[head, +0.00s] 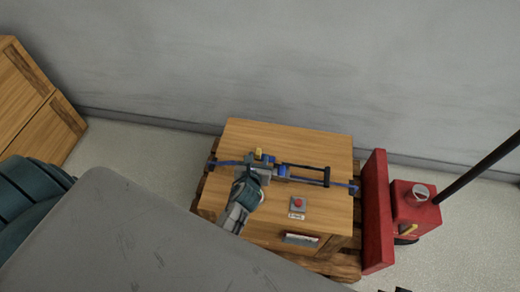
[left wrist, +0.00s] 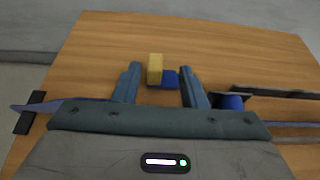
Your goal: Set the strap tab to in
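A blue strap (head: 228,163) runs across the top of a wooden crate (head: 310,143). A small yellow block (head: 258,153), apparently the strap tab, stands at a blue piece near the strap's middle. In the left wrist view the yellow block (left wrist: 154,69) and blue piece (left wrist: 171,79) show between and beyond the fingers. My left gripper (head: 261,167) is over the crate top at the strap, its fingers apart. The wrist view shows a gap between each finger and the tab; contact is not visible. The gripper hides part of the strap. My right gripper is not in view.
A box with a red button (head: 298,203) sits on the crate's front right. A dark bar (head: 305,168) lies along the strap to the right. The crate rests on a wooden pallet (head: 340,266) beside a red pallet truck (head: 376,212). A wall stands behind.

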